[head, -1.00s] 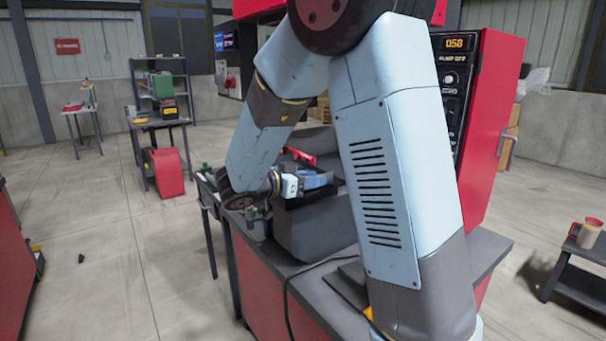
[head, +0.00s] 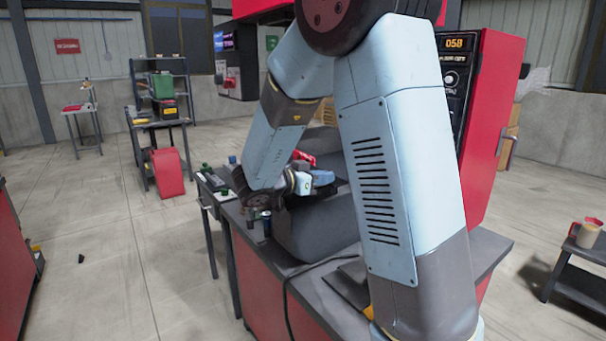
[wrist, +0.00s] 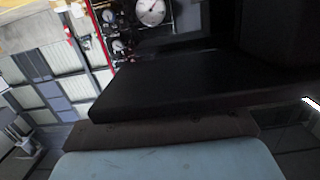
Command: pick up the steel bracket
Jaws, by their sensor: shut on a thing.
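My gripper (head: 322,179), at the end of my pale blue arm, shows small in the head view, above the grey bowl feeder housing on the red bench. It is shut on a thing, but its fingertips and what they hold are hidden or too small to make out. I cannot pick out the steel bracket in either view. In the wrist view a large dark slab and a pale blue surface fill the near part, and the fingertips cannot be told apart.
The grey feeder housing (head: 315,228) stands on the red bench (head: 262,285). A red control cabinet (head: 492,130) stands at the right. A dark side table (head: 212,182) adjoins the bench. Gauges (wrist: 150,12) show in the wrist view. The floor at left is open.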

